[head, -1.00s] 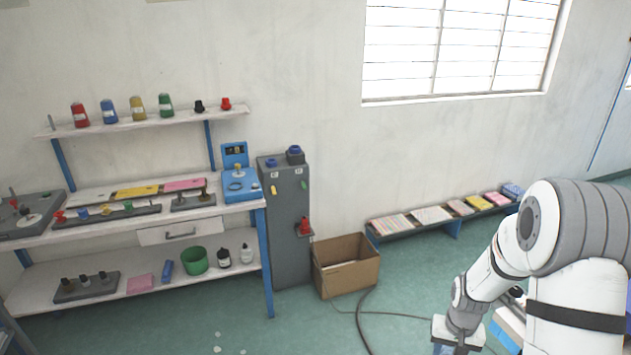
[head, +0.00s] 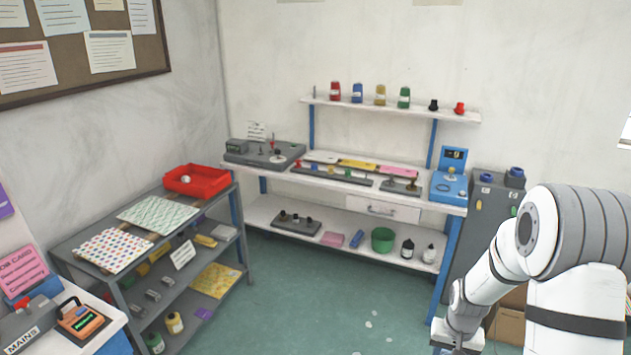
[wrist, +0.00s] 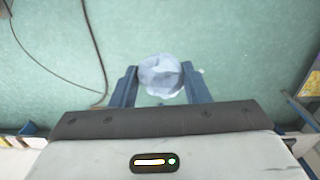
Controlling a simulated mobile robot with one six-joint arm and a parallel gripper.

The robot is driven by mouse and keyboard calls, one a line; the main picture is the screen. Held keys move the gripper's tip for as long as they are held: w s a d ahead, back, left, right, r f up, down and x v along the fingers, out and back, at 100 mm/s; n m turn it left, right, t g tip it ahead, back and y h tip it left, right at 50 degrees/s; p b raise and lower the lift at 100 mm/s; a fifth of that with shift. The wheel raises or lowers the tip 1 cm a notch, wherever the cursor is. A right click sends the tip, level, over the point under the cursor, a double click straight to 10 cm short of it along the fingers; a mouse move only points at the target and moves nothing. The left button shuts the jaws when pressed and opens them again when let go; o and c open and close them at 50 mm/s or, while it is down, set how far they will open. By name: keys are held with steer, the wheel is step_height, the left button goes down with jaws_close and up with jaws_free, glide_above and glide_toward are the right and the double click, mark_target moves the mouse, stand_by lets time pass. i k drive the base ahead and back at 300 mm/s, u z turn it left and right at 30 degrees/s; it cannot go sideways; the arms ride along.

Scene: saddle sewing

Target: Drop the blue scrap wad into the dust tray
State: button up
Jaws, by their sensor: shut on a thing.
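The blue scrap wad (wrist: 160,76) is a pale blue, crumpled, roundish lump in the wrist view. My gripper (wrist: 159,70) is shut on it, with one blue finger on each side, above the green floor. In the head view my wrist shows at the bottom right, and the fingers and wad are out of sight. A red open tray (head: 197,181), the likely dust tray, sits on the far end of the grey rack's top at left, with a small pale thing in it. My gripper is far to the right of this tray.
The grey rack (head: 226,248) also bears patterned sheets on top and several items below. A white workbench (head: 265,211) with tools, a green bin (head: 382,240) and bottles stands at the back wall. Open green floor lies between. A cable (wrist: 72,80) lies on the floor.

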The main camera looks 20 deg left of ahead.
mark_target(203, 184)
steer(key=z, duration=0.25)
steer(key=i, duration=0.1)
steer(key=u, duration=1.85)
steer(key=k, duration=0.75)
steer(key=u, duration=0.15)
steer(key=i, duration=0.8)
steer(key=z, duration=0.2)
steer(key=k, duration=0.65)
steer(key=u, duration=0.25)
steer(key=i, duration=0.65)
steer(key=z, duration=0.15)
